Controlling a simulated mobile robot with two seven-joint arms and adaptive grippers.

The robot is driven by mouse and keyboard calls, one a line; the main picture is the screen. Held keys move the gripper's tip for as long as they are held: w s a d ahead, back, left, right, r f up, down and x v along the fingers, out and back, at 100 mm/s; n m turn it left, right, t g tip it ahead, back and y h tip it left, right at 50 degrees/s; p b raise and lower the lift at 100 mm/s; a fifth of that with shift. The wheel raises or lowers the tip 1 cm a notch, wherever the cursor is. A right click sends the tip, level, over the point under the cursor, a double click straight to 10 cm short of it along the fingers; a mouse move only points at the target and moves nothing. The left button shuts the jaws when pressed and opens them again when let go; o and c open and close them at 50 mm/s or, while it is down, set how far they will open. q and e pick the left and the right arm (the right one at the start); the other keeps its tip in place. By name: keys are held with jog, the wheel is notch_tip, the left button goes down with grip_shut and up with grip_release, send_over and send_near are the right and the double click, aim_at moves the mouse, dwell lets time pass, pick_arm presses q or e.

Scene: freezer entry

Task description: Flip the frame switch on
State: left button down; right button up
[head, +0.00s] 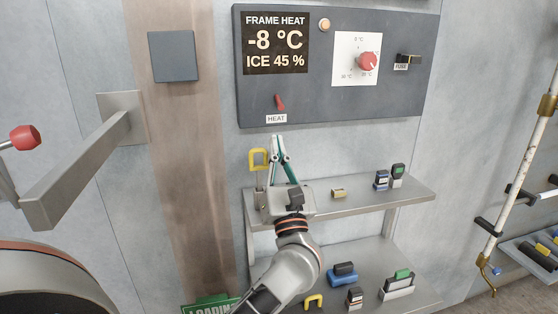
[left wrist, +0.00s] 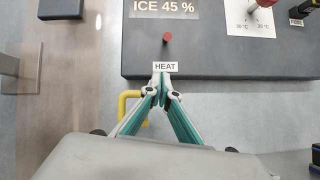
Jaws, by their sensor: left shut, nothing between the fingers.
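The frame switch is a small red lever (head: 280,102) on the dark grey control panel (head: 330,105), above a white label reading HEAT (head: 277,119). In the left wrist view the red lever (left wrist: 167,38) shows near the top, with the HEAT label (left wrist: 166,67) below it. My left gripper (head: 277,137) is shut and empty, with its fingertips just below the panel's lower edge and under the label. In the left wrist view its fingertips (left wrist: 161,78) are just below the label, apart from the lever. My right gripper is not in view.
The panel display (head: 275,43) reads -8 °C and ICE 45 %. A red knob (head: 367,61) and a fuse (head: 408,59) sit to its right. A metal shelf (head: 360,203) with small items lies below. A yellow hook (head: 258,158) is beside my left gripper. A metal door handle (head: 80,165) juts out at left.

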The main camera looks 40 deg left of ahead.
aim_at(279, 102)
pick_arm(q)
jog(key=x, duration=0.3)
jog(key=shift+r, duration=0.3)
jog(key=r, duration=0.1)
jog(key=d+r+p, duration=0.1)
jog(key=r, duration=0.1)
jog(key=shift+s+d, duration=0.15)
jog(key=shift+d, duration=0.15)
jog(key=shift+p, duration=0.3)
